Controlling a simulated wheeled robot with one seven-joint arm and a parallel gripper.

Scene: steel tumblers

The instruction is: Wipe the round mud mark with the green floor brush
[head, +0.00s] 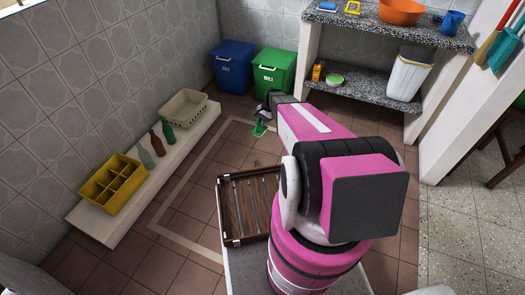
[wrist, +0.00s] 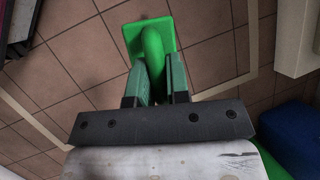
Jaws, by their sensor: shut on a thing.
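The green floor brush (head: 259,130) is held low over the tiled floor in the head view. In the wrist view the brush (wrist: 132,38) shows a flat green base and a rounded handle. My gripper (wrist: 159,80) is shut on that handle, with one finger on each side. I cannot tell whether the brush touches the floor. A small dark patch (head: 257,163) on the tiles, nearer than the brush in the head view, may be the mud mark; its shape is too small to make out.
A slatted wooden crate (head: 231,241) stands close to my base. A low white ledge (head: 99,229) at left holds a yellow crate (head: 105,203), bottles and a beige basket (head: 180,112). Blue (head: 232,72) and green (head: 272,78) bins stand behind the brush. Tiled floor around the brush is clear.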

